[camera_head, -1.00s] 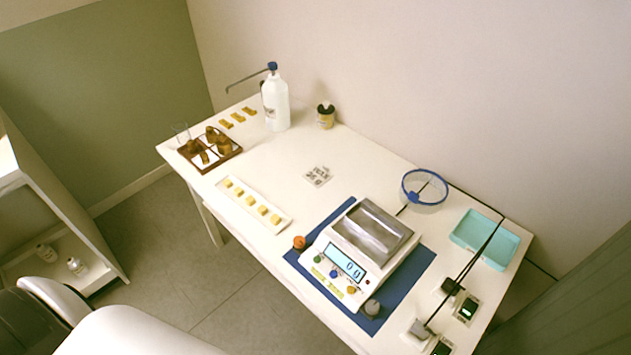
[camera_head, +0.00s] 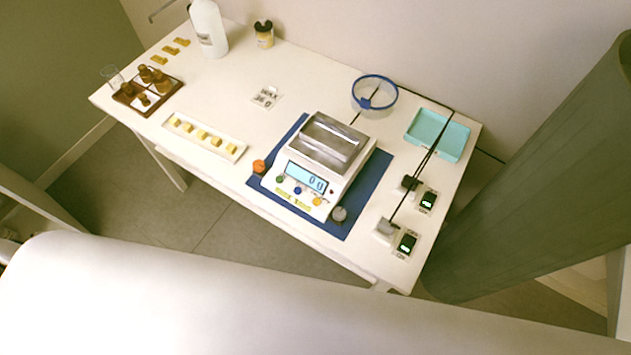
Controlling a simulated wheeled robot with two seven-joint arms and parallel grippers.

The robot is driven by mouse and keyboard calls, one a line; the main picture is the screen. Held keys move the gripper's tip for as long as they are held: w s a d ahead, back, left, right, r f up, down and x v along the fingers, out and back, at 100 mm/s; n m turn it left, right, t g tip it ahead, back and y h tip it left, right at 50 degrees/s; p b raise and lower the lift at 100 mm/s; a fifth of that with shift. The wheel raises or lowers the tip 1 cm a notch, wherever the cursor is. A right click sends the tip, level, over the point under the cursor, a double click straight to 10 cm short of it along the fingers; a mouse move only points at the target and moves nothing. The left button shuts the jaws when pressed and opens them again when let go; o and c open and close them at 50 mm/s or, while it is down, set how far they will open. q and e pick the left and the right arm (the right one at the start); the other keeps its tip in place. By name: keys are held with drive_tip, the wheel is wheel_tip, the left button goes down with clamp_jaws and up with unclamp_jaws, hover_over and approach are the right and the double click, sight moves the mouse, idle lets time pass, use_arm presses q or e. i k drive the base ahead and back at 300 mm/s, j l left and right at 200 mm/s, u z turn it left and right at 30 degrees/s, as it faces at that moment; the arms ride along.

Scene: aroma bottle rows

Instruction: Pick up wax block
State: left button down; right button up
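Several small yellow wax blocks (camera_head: 202,135) lie in a row on a narrow white tray (camera_head: 238,154) on the table's front left part. A digital scale (camera_head: 310,170) with a metal pan stands on a blue mat (camera_head: 352,206) to the right of the tray; its display seems to read zero. Neither gripper shows in the head view.
A wooden tray with brown bottles (camera_head: 127,98) sits at the far left, with a white pump bottle (camera_head: 208,28) and a yellow-labelled jar (camera_head: 264,34) behind. A blue-rimmed bowl (camera_head: 374,94), a teal tray (camera_head: 437,135) and small display devices (camera_head: 407,243) are on the right.

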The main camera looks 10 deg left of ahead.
sight(231, 149)
drive_tip(key=u, duration=1.1)
drive_tip(key=k+u, duration=0.1)
drive_tip(key=u, duration=0.25)
drive_tip(key=k+u, duration=0.15)
drive_tip(key=u, duration=0.2)
drive_tip(key=k+u, duration=0.1)
drive_tip(key=u, duration=0.25)
